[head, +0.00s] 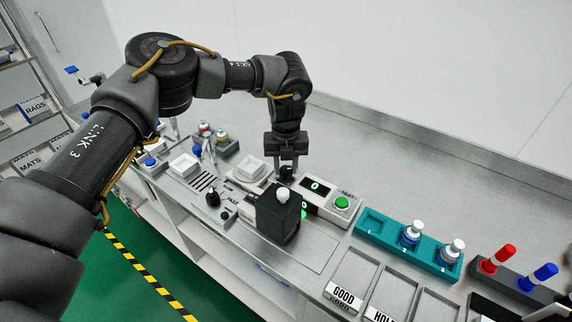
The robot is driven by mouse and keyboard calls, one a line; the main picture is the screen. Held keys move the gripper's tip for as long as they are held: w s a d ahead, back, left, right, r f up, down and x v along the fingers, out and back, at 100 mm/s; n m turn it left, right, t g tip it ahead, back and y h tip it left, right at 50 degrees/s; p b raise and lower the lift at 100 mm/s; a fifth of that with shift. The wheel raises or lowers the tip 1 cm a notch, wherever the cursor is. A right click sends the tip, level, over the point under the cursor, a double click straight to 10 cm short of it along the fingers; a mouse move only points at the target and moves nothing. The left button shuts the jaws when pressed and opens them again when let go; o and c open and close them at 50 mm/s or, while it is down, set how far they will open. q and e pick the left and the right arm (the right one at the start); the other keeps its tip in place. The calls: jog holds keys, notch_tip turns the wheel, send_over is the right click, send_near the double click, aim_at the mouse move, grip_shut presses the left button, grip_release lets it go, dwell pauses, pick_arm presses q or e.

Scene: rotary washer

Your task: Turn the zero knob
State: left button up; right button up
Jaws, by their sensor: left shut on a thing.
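My left gripper (287,165) points down at the bench, behind a black box-shaped device. It is shut on a small black knob (287,173), which is mostly hidden between the fingers. The knob sits just left of a white panel with a dark display (315,186) showing a green 0. A second black knob (212,195) stands to the left, by the FAST label, apart from the gripper. My right gripper is not in view.
The black device (278,216) with a white top stands in front of the gripper. A green button (341,203) is right of the display. A teal rack (377,224) holds two white-capped bottles. Red (497,259) and blue (537,277) capped items stand far right. The back bench is clear.

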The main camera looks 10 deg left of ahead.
aim_at(286, 169)
pick_arm(q)
jog(key=shift+w+m, duration=0.1)
jog(key=shift+m, duration=0.5)
jog(key=shift+r, duration=0.1)
jog(key=o, duration=1)
jog(key=shift+c, duration=0.2)
jog(key=shift+r, duration=0.25)
notch_tip(286, 169, up, 10)
jog(key=b, duration=0.1)
jog(key=shift+b, duration=0.35)
jog(key=shift+d+r, duration=0.1)
